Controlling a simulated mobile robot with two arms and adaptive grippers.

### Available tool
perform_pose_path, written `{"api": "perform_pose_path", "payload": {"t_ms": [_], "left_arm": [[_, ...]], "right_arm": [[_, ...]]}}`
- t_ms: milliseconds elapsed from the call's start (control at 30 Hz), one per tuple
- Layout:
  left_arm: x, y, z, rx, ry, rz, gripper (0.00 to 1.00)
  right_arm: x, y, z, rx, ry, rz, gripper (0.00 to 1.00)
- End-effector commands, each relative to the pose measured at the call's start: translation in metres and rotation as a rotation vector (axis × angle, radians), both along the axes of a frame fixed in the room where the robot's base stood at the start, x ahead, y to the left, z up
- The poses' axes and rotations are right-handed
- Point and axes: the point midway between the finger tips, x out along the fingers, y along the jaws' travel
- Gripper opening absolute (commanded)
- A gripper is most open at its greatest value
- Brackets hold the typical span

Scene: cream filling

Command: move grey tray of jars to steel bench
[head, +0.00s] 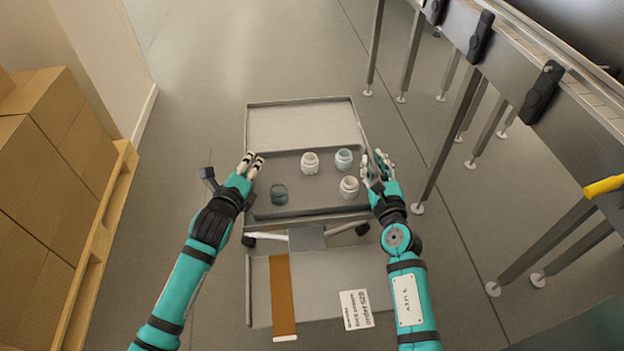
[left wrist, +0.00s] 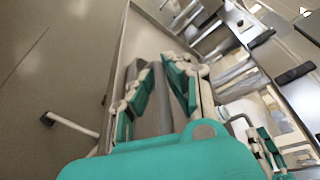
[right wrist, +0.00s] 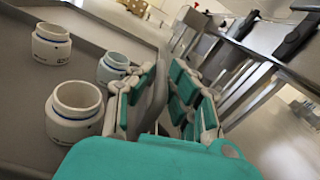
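The grey tray (head: 300,212) lies level on a cart in the head view. It carries two white jars (head: 310,163) (head: 349,187), a pale blue jar (head: 344,158) and a dark teal jar (head: 279,194). My left gripper (head: 251,165) is at the tray's left edge, fingers apart, with a grey part between them in the left wrist view. My right gripper (head: 381,166) is at the right edge, its fingers on either side of a grey wall in the right wrist view (right wrist: 163,80). Contact is unclear in both. The steel bench (head: 570,85) stands at the right.
The cart's pale upper surface (head: 303,127) shows behind the tray; a lower shelf holds a brown strip (head: 283,295) and a printed label (head: 356,309). Boxes on a pallet (head: 85,250) stand left. Bench legs (head: 450,140) line the right. The floor beyond the cart is clear.

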Motion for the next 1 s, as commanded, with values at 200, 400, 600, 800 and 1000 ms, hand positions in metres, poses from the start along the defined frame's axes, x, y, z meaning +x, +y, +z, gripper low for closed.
{"api": "perform_pose_path", "payload": {"t_ms": [200, 400, 600, 800, 1000], "left_arm": [[0.000, 0.000, 0.000, 0.000, -0.001, -0.001, 0.00], [0.000, 0.000, 0.000, 0.000, -0.001, -0.001, 0.00], [0.000, -0.001, 0.002, -0.001, -0.002, -0.002, 0.00], [0.000, -0.001, 0.012, -0.001, -0.003, -0.002, 0.00], [0.000, -0.001, 0.032, -0.001, -0.003, -0.002, 0.00]], "right_arm": [[0.000, 0.000, 0.000, 0.000, 0.000, 0.000, 0.00], [0.000, 0.000, 0.000, 0.000, 0.000, 0.001, 0.00], [0.000, 0.001, 0.002, 0.000, -0.002, 0.001, 0.00], [0.000, 0.001, 0.012, 0.000, -0.002, 0.001, 0.00], [0.000, 0.001, 0.032, 0.000, -0.002, 0.001, 0.00]]}}
